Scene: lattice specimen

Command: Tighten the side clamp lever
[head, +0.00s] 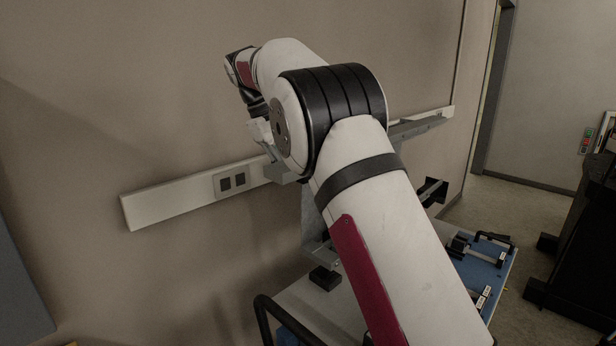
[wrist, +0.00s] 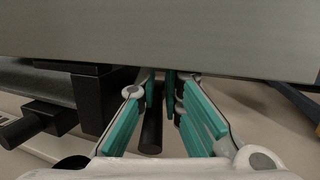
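In the wrist view my gripper (wrist: 160,82) reaches forward under a large grey panel (wrist: 180,40), its teal-padded fingers apart. A dark rod, possibly the clamp lever (wrist: 152,125), shows between the fingers, nearer the left one. A gap shows on its right side, and I cannot tell whether it touches the left pad. The fingertips are partly covered by the panel's lower edge. In the head view my arm hides the gripper's fingers, and I cannot make out the lever there.
In the wrist view a black block (wrist: 92,98) and a black knob-like part (wrist: 36,122) stand close on the left. In the head view a white wall trunking with sockets (head: 160,208) runs behind my arm. A blue mat (head: 480,272) with black fittings lies at the right.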

